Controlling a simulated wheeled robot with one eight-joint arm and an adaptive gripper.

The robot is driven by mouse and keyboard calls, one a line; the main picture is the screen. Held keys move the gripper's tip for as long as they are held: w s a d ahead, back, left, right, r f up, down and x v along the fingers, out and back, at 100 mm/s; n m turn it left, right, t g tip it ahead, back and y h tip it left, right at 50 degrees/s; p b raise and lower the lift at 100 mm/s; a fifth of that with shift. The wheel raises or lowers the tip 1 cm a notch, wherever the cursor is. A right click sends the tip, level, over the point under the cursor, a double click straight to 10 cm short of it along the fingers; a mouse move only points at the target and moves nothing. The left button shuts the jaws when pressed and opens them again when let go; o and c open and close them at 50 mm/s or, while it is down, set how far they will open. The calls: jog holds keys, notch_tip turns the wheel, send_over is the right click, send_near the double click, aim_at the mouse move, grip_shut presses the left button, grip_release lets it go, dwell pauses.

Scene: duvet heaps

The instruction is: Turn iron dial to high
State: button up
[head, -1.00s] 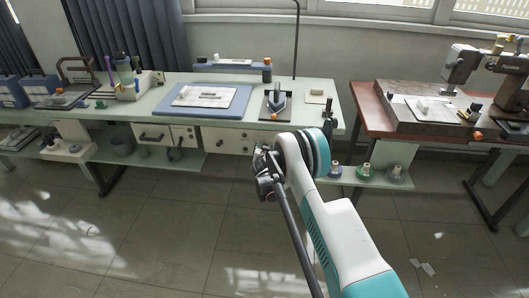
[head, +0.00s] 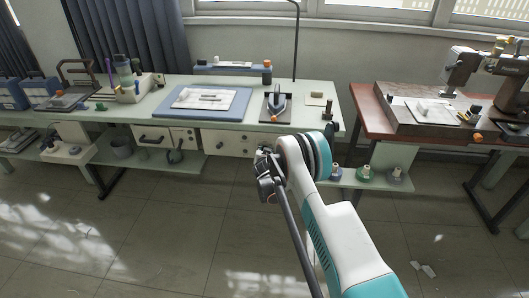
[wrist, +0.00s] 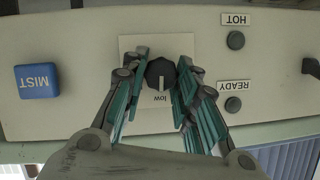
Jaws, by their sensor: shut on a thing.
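The iron dial (wrist: 160,74) is a round black knob on a pale square plate in the wrist view, which shows the panel upside down. Its white pointer line is toward the word "low" at the plate's lower edge in the picture. My gripper (wrist: 162,82) has its teal fingers on either side of the dial, shut on it. In the head view my gripper's fingers are hidden behind my wrist, near the cream control panel (head: 228,140) under the table top.
A blue MIST button (wrist: 37,82) is left of the dial in the wrist view. The HOT light (wrist: 235,40) and READY light (wrist: 233,104) are to the right. An iron (head: 276,106) stands on the green table (head: 330,128) above. The floor in front is mostly clear.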

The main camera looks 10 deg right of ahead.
jog(key=shift+s+d+f+m+t+y, duration=0.1)
jog(key=shift+m+t+y, duration=0.3)
jog(key=shift+m, duration=0.45)
jog(key=shift+d+m+t+y, duration=0.1)
jog(key=shift+m+t+y, duration=0.1)
jog(key=shift+m+y, duration=0.55)
jog(key=shift+m, duration=0.3)
jog(key=o, duration=1.1)
jog(key=shift+c, duration=0.2)
jog(key=v, duration=1.2)
jog(key=shift+a, duration=0.1)
